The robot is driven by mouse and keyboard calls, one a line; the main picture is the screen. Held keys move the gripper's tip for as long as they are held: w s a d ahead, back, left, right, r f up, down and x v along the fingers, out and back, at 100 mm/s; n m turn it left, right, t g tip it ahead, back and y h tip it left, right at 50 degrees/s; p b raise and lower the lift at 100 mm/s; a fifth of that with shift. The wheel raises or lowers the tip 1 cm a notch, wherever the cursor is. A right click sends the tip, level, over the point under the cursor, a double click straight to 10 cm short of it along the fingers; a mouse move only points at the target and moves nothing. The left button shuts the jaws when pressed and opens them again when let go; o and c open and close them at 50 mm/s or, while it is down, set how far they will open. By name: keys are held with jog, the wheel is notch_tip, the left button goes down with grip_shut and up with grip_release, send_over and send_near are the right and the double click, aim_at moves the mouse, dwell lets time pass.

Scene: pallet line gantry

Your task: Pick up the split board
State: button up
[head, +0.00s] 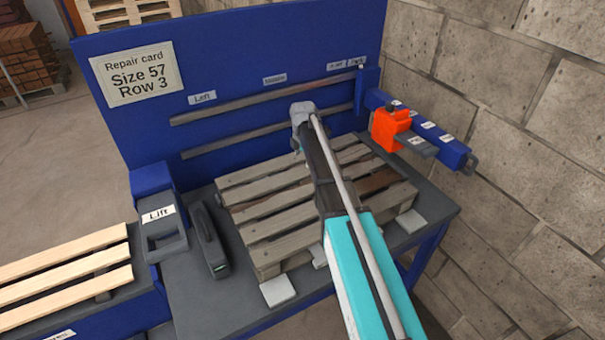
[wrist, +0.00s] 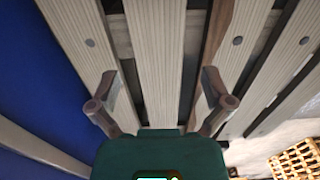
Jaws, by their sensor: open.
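A worn grey-brown wooden pallet (head: 262,230) lies on the grey bench, its slats running from lower left to upper right. One stretch at its right is darker and reddish brown (head: 380,180); I cannot tell whether this is the split board. No clear split shows on any slat. My gripper (wrist: 160,98) is open and empty in the wrist view. Its fingers stand on either side of a pale slat (wrist: 155,55), with a dark strip by the right finger. I cannot tell whether they touch wood. In the head view my arm hides part of the pallet.
A Lift box (head: 160,225) and a dark handheld device (head: 210,240) are left. An orange clamp (head: 390,128) sits on a blue beam at right, near the wall.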

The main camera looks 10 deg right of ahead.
aim_at(303, 171)
jog(key=shift+w+f+b, duration=0.15)
jog(key=shift+f+b, duration=2.4)
jog(key=shift+f, duration=0.05)
jog(key=c, duration=1.1)
jog(key=shift+o, duration=0.2)
jog(key=shift+r, duration=0.2)
notch_tip(303, 171, up, 2)
jog(key=p, duration=0.2)
jog(key=shift+r+p, duration=0.1)
jog(key=shift+p, duration=0.25)
jog(key=s+a+r+p, duration=0.2)
jog(key=s+r+p, duration=0.8)
jog(key=s, duration=0.4)
jog(key=shift+r, duration=0.25)
